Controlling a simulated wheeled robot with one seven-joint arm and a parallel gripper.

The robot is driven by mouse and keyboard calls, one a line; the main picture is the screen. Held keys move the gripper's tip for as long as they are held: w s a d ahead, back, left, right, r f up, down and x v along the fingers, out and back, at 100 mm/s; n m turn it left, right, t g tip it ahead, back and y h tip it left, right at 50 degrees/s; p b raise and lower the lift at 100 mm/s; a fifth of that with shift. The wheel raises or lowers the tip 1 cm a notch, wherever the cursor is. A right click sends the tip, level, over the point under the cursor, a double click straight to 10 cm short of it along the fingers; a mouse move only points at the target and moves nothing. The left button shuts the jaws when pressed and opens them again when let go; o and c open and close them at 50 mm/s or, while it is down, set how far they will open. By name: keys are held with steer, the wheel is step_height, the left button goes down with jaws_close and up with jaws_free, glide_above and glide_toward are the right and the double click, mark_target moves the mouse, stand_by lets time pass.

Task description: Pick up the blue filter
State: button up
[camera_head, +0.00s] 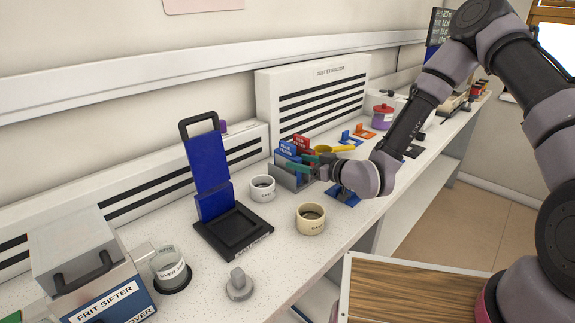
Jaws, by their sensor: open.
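The blue filter (286,148) is a small blue block with white lettering. It stands upright in a grey rack (283,180) near the middle of the bench, in front of a red filter (302,141). My gripper (305,161) reaches in from the right, with its fingers at the rack, close to the blue filter's lower right side. The gripper is open. I cannot tell whether a finger touches the filter or whether the filter sits between the fingers. The fingers hide part of the rack.
A white cup (262,189) and a cream cup (311,219) stand left and in front of the rack. A tall blue panel (210,176) with a dark base is further left. A dust extractor (313,96) stands behind. The bench's front edge is close to my arm.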

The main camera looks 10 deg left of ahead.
mark_target(287, 158)
steer(key=shift+r+x, duration=0.1)
steer(key=shift+x, duration=1.3)
steer(key=shift+r+x, duration=0.15)
steer(key=shift+x, duration=1.2)
steer(key=shift+s+a, duration=0.1)
steer(key=shift+s, duration=0.05)
jaws_close()
